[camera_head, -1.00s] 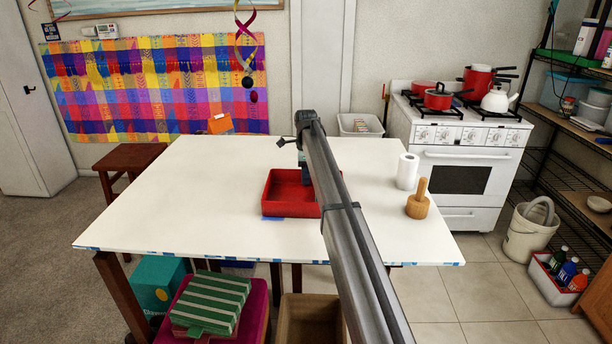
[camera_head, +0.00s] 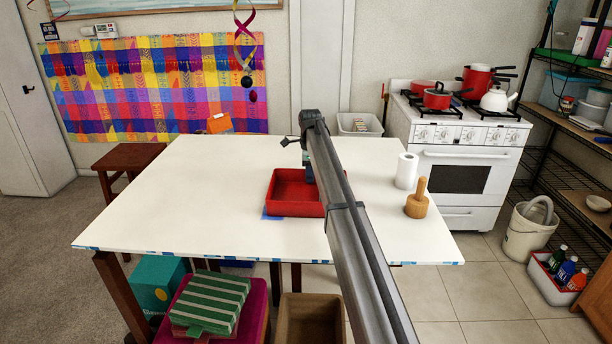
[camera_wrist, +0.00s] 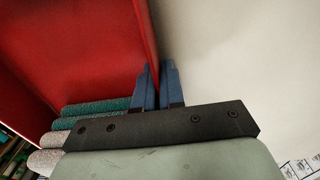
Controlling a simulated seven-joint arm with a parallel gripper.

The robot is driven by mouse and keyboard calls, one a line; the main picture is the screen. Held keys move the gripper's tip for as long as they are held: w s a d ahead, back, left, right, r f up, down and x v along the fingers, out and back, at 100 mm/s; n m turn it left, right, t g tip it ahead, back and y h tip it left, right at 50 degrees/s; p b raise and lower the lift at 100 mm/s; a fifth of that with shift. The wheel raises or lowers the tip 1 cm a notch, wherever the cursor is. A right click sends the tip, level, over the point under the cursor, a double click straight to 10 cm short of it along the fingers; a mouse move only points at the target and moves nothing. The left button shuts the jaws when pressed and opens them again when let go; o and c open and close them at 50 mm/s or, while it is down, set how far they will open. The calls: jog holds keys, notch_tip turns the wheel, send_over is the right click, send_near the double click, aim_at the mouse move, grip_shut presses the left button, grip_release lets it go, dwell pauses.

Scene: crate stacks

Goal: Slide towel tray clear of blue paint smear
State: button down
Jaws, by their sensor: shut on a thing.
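The red towel tray (camera_head: 296,209) sits on the white table, left of my arm; its right end is hidden behind the arm. The blue paint smear (camera_head: 268,214) shows at the tray's front-left corner, and the tray seems to cover part of it.
The white table (camera_head: 180,205) is clear left of the tray. A paper towel roll (camera_head: 406,171) and a wooden pestle-like piece (camera_head: 417,201) stand on the right of the table. A stove (camera_head: 460,165) stands behind right.

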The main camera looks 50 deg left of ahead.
jog(key=shift+w+d, duration=3.35)
jog(key=c, duration=1.2)
grip_release()
jog(key=shift+o, duration=0.2)
jog(key=shift+r, duration=0.1)
notch_tip(320, 180, up, 14)
jog(key=shift+f, duration=0.2)
